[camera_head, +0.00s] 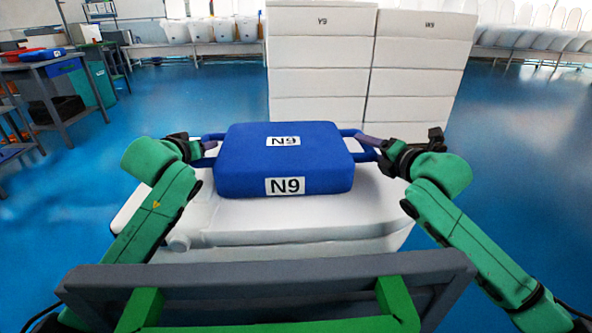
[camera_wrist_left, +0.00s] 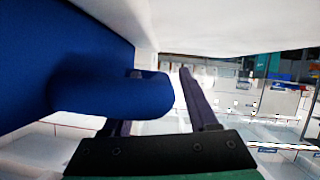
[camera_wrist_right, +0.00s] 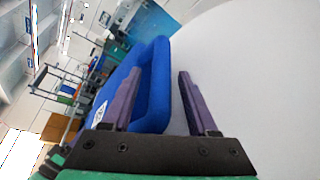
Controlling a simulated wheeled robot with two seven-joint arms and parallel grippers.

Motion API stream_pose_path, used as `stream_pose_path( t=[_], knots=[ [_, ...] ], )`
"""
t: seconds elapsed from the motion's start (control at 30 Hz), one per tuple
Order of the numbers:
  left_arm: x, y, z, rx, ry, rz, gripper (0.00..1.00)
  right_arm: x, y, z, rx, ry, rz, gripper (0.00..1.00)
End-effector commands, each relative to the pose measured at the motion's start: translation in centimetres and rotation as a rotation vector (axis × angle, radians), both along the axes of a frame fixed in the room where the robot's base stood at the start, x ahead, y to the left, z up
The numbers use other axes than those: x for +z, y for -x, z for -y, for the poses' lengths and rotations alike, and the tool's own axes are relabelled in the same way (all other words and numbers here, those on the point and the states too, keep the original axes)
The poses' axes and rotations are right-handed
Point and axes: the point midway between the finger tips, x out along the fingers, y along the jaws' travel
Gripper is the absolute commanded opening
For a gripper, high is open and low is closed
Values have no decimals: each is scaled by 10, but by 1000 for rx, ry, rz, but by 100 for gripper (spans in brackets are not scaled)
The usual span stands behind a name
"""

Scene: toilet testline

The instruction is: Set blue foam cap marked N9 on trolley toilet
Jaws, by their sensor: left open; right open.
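The blue foam cap (camera_head: 250,165), marked N9 on its top and front, rests on the white toilet (camera_head: 290,224) in the head view. It has a loop handle on each side. My left gripper (camera_head: 206,146) is at the left handle; in the left wrist view the open fingers (camera_wrist_left: 160,105) are around or just beside the blue handle (camera_wrist_left: 115,94). My right gripper (camera_head: 375,146) is at the right handle; in the right wrist view its open fingers (camera_wrist_right: 155,100) straddle the blue handle loop (camera_wrist_right: 153,90). The trolley under the toilet is mostly hidden.
White stacked boxes marked Y9 (camera_head: 320,55) and a second stack (camera_head: 418,60) stand just behind the toilet. A dark grey bar (camera_head: 270,282) crosses the front. A workbench (camera_head: 45,65) is at the left. Blue floor is clear on both sides.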

Motion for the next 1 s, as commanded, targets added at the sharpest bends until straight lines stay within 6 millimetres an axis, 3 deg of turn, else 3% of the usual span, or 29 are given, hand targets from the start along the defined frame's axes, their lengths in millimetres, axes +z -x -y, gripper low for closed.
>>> stream_pose_path(
  t=[0.13,0.4,0.63,0.77,1.0],
  knots=[
    [5,13,0,-1,0,1,59,0,0,0,1,0,0,59],
    [25,61,-1,0,0,1,59,0,0,0,1,0,0,59],
    [38,74,-1,1,0,0,59,8,0,0,1,0,1,59],
    [61,74,-1,0,0,1,59,31,0,0,1,0,1,59],
    [122,74,-1,0,0,1,59,93,0,0,1,0,1,59]
  ],
)
